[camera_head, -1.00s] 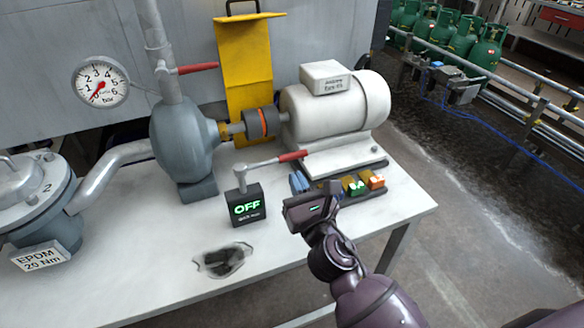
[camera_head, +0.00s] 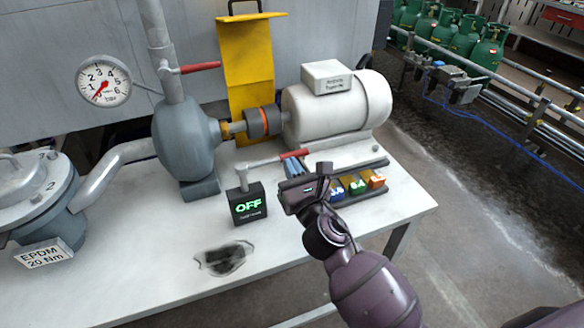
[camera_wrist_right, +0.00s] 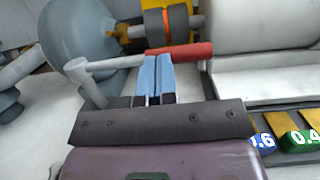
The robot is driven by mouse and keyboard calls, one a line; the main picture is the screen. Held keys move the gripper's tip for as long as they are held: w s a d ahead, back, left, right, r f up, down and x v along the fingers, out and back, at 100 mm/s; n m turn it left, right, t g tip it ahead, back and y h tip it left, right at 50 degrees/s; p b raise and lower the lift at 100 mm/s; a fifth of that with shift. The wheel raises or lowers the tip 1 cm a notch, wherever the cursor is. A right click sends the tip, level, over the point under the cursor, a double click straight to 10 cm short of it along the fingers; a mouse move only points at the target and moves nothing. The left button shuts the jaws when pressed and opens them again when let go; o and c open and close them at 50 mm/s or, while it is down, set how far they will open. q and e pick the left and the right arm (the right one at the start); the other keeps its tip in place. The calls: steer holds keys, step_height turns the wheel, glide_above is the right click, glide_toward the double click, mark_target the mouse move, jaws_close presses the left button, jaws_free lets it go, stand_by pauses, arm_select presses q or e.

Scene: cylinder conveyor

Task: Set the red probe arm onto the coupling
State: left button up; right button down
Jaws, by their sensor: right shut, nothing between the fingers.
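The probe arm (camera_head: 262,161) is a grey lever with a red end (camera_head: 294,153). It rises from a black box (camera_head: 247,204) reading OFF and points right, toward the motor. Its red end lies in front of the coupling (camera_head: 262,121), a dark grey and orange ring between pump and motor, apart from it. The coupling shows in the wrist view too (camera_wrist_right: 167,24). My right gripper (camera_head: 292,167) is shut and empty, its blue fingertips (camera_wrist_right: 157,62) right at the red end (camera_wrist_right: 185,51); I cannot tell whether they touch. My left gripper is not in view.
A white motor (camera_head: 338,108) stands behind my right gripper and a grey pump (camera_head: 184,138) to its left. Coloured blocks (camera_head: 357,186) with numbers sit on a strip at the right. The front of the white table (camera_head: 150,285) is mostly clear.

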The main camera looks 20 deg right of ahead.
steer(key=w+n+y, duration=0.1)
steer(key=n+y, duration=0.1)
steer(key=y, duration=0.1)
steer(key=w+y+p, duration=0.1)
steer(key=shift+w+d+r+n+g+y, duration=0.1)
steer(key=shift+w+d+n+g+y, duration=0.2)
steer(key=shift+n+g, duration=0.1)
arm_select(q)
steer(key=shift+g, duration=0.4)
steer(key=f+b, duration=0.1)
steer(key=b, duration=0.1)
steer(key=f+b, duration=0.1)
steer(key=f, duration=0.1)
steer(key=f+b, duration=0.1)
steer(key=b, duration=0.1)
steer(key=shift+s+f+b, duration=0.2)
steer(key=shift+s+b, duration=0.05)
steer(key=shift+b, duration=0.1)
arm_select(e)
steer(key=w+a+n+g+y, duration=0.2)
steer(key=w+n+g+y, duration=0.5)
steer(key=y, duration=0.3)
steer(key=shift+a, duration=0.3)
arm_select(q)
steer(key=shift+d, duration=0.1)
